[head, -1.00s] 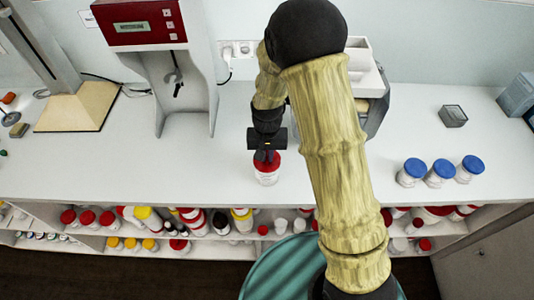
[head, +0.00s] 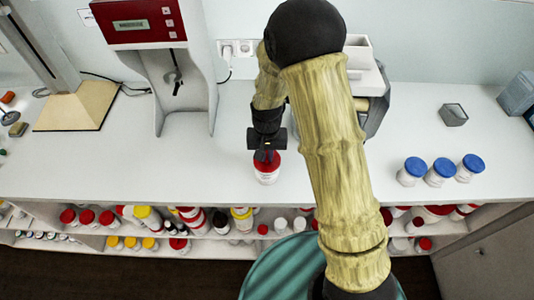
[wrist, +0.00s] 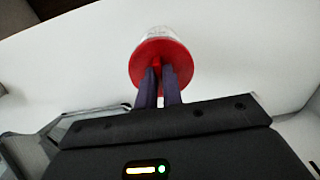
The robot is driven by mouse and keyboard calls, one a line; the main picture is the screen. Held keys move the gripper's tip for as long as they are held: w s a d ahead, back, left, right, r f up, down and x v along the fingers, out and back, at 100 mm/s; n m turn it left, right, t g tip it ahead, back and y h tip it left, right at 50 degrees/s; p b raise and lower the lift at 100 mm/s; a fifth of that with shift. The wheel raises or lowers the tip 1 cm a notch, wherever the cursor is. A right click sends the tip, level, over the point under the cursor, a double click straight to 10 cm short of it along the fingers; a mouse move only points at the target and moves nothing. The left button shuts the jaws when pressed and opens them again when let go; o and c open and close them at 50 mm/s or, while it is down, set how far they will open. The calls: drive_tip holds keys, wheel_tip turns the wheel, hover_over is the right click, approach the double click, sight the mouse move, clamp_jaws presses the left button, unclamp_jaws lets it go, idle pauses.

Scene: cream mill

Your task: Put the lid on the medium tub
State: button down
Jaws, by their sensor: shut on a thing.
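A white tub (head: 267,178) with a label stands upright on the counter, right under my gripper. A red lid (head: 265,163) sits on top of the tub and looks level; I cannot tell whether it is fully seated. My gripper (head: 264,156) points down at the lid, its fingers shut on the raised middle of the lid. In the wrist view the two dark fingers (wrist: 160,82) close on the red lid (wrist: 178,62), with the white tub (wrist: 158,32) showing beyond it.
Three blue-lidded tubs (head: 440,174) stand at the right of the counter. A mixing machine (head: 165,75) with a red panel is at the back left. The shelf below the counter holds many tubs. Counter on both sides of the tub is clear.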

drive_tip(key=shift+f, duration=0.15)
idle(0.4)
drive_tip(key=c, duration=1)
unclamp_jaws()
drive_tip(key=shift+r+p, duration=1.75)
drive_tip(key=shift+r, duration=0.6)
clamp_jaws()
